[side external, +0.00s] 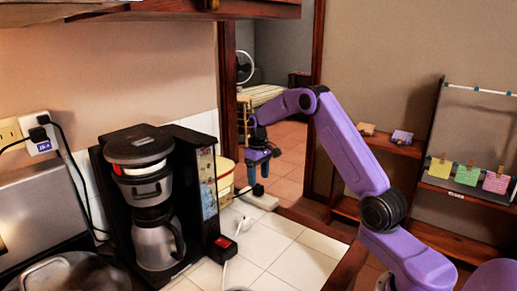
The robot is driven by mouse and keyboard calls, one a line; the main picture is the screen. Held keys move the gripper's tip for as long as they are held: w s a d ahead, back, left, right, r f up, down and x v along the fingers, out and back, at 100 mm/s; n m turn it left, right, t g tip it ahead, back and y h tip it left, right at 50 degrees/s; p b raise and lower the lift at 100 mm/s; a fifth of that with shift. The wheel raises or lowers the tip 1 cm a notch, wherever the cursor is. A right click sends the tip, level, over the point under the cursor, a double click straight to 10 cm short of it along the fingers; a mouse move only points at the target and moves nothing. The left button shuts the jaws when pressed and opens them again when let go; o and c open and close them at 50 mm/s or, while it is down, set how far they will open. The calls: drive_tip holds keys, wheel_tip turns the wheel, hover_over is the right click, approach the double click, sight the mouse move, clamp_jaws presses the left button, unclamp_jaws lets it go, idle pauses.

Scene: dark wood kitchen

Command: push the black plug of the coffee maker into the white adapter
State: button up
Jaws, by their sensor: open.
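A white adapter block (262,201) lies on the tiled counter to the right of the coffee maker (142,200). A small black plug (258,190) stands upright at this adapter; I cannot tell how far in it sits. My gripper (258,177) points down just above the black plug, with its jaws open. Contact between the fingers and plug is too small to make out. Another white adapter (40,134) is on the wall at the left, with black plugs and cords at it.
A red-switched black box (221,248) with a white cord lies on the counter in front. A yellowish container (225,180) stands behind the coffee maker, close to my gripper. A wooden shelf (393,145) is at the right. The front tiles are mostly clear.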

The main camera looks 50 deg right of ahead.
wheel_tip(320, 180, up, 13)
idle(0.3)
drive_tip(key=shift+f, duration=0.15)
drive_tip(key=s+a+n+y, duration=0.1)
drive_tip(key=s+a+n, duration=0.1)
drive_tip(key=s+a, duration=0.8)
drive_tip(key=s+a+n, duration=0.2)
drive_tip(key=s+a, duration=0.4)
drive_tip(key=a, duration=0.8)
drive_tip(key=s+a+f+n, duration=0.1)
drive_tip(key=s+n, duration=0.3)
drive_tip(key=s, duration=0.8)
drive_tip(key=s+a+f+n, duration=0.1)
drive_tip(key=s+f+n, duration=0.2)
drive_tip(key=s, duration=0.9)
drive_tip(key=shift+f+n+h, duration=0.3)
drive_tip(key=shift+f+n, duration=0.1)
drive_tip(key=shift+n, duration=0.4)
